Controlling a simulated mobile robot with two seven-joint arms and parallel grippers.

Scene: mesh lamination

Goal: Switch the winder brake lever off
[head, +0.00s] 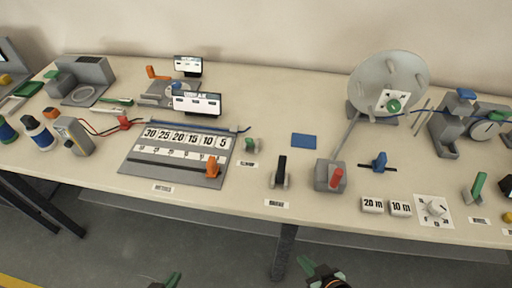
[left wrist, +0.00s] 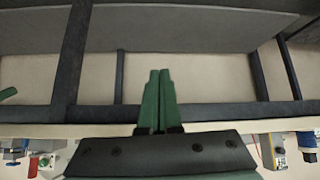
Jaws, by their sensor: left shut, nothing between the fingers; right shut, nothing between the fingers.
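I cannot tell for sure which lever is the winder brake, as the small labels are unreadable. A red lever (head: 337,178) stands on a grey box, joined by a grey bar to the large grey disc (head: 388,80). A black lever (head: 281,166) stands upright in a grey bracket left of it. A green lever (head: 478,185) tilts in a bracket at the right. My left gripper (head: 174,279) is shut and empty, low in front of the table; its green fingers (left wrist: 159,98) are together in the left wrist view. My right gripper (head: 306,266) is shut and empty, below the table's front edge.
The table (head: 240,207) spans the view. A grey numbered board (head: 128,167) with an orange handle lies left of the black lever. Floor space in front is open.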

